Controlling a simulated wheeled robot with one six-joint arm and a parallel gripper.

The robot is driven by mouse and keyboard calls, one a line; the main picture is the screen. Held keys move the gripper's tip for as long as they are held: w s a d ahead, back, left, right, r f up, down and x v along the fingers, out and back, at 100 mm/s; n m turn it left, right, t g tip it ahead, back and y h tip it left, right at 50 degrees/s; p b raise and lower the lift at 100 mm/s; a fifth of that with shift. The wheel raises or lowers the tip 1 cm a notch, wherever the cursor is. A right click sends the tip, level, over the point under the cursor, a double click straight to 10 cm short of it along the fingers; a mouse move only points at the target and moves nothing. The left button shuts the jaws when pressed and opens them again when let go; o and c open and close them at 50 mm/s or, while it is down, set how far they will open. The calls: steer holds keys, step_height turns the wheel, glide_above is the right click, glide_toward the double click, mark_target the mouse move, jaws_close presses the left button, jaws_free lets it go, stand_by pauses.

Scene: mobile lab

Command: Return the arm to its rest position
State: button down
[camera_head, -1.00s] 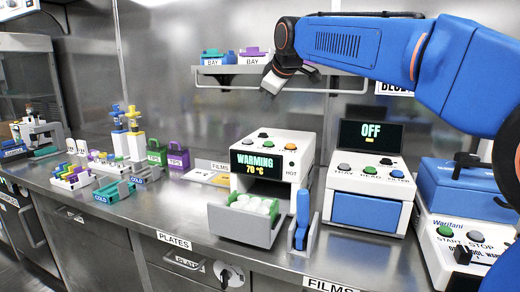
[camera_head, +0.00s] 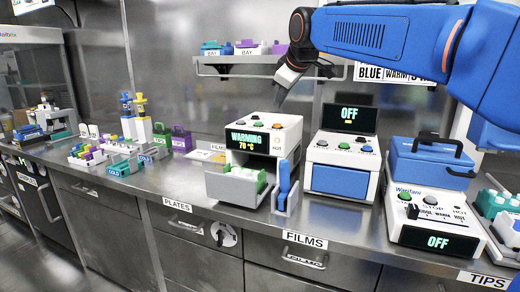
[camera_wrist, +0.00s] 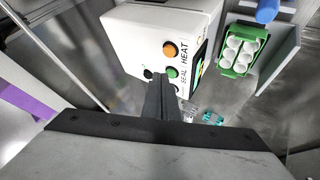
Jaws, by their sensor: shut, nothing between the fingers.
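My blue arm reaches in from the upper right in the head view. My gripper (camera_head: 282,96) hangs at its end, dark and pointing down, above and a little behind the white warming machine (camera_head: 284,134). In the wrist view my gripper's dark fingers (camera_wrist: 160,98) are together with nothing between them. They stand in front of the machine's white body (camera_wrist: 150,35), hiding part of its button face. I cannot tell the exact gap to the machine.
The machine's display reads WARMING 70 °C. Its open drawer (camera_head: 230,190) holds a green-framed plate (camera_wrist: 240,50). A blue-handled tool (camera_head: 284,182) stands beside it. A shelf (camera_head: 265,70) with bay boxes runs behind my gripper. A machine reading OFF (camera_head: 340,165) stands right.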

steer(key=s+d+f+m+g+h, duration=0.1)
steer(key=s+d+f+m, duration=0.3)
steer(key=s+d+f, duration=0.3)
steer(key=s+d+f+m+g+h, duration=0.1)
steer(key=s+d+f+m, duration=0.3)
steer(key=s+f, duration=1.2)
steer(key=s+d+f+m+g, duration=0.1)
steer(key=s+d+f+m, duration=0.3)
steer(key=s+d+f, duration=0.7)
steer(key=s+f, duration=0.1)
steer(key=s, duration=0.5)
steer(key=shift+s+d+g+h, duration=0.35)
steer(key=shift+d+g+h, duration=0.05)
